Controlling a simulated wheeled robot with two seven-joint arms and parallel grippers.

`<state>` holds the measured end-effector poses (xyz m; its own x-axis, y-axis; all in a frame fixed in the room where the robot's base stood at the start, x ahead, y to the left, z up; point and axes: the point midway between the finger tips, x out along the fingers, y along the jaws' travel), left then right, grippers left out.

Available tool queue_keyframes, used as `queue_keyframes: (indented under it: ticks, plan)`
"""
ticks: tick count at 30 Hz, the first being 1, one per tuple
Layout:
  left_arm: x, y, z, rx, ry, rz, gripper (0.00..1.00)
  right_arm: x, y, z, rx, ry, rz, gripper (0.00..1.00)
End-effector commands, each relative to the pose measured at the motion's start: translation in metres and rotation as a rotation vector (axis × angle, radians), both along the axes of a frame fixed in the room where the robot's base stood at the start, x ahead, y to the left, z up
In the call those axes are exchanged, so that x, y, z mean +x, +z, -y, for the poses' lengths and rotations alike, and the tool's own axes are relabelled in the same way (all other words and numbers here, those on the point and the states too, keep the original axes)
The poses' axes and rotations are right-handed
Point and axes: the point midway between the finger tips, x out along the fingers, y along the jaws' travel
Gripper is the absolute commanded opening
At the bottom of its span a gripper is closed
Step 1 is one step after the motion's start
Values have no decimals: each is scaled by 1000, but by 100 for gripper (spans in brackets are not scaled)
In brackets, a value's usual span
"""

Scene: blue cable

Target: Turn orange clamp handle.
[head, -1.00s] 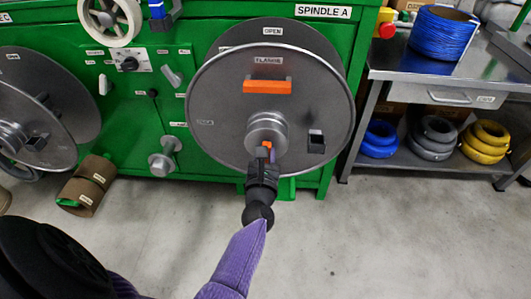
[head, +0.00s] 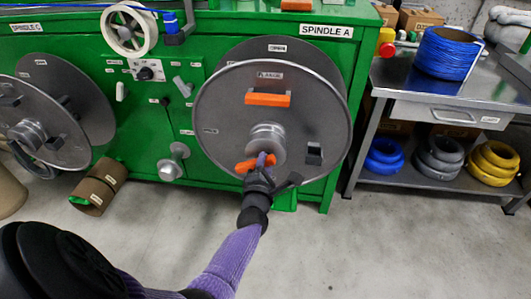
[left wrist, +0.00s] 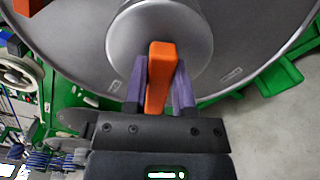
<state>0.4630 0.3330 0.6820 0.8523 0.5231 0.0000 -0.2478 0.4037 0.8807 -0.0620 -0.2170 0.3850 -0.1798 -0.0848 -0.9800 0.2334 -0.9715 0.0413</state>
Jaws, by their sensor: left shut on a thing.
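The orange clamp handle (head: 245,166) sits in front of the grey hub (head: 267,138) at the middle of the big grey reel flange (head: 225,110) on spindle A. It lies across the hub's lower front, close to level in the head view. My left gripper (head: 261,164) is shut on it. In the left wrist view the handle (left wrist: 160,75) stands between the two purple fingers of my left gripper (left wrist: 164,85), with the hub (left wrist: 190,40) behind. The fingers hide part of the handle in the head view. My right gripper is not in view.
Another orange bar (head: 268,98) is on the flange above the hub, and a black block (head: 314,153) is at its lower right. The green machine (head: 110,115) stands behind. A metal bench (head: 400,88) with a blue cable coil (head: 447,52) is at the right.

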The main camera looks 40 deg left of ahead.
Motion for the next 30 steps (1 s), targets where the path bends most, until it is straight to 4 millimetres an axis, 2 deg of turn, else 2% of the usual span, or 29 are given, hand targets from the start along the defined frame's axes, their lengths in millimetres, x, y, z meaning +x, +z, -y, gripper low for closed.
queue_keyframes:
  ticks: [15, 30]
  plan:
    - [0, -2, 1, 328, -2, -204, 0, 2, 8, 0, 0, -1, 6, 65]
    - [0, -3, 1, 429, -2, -266, 0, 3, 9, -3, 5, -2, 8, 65]
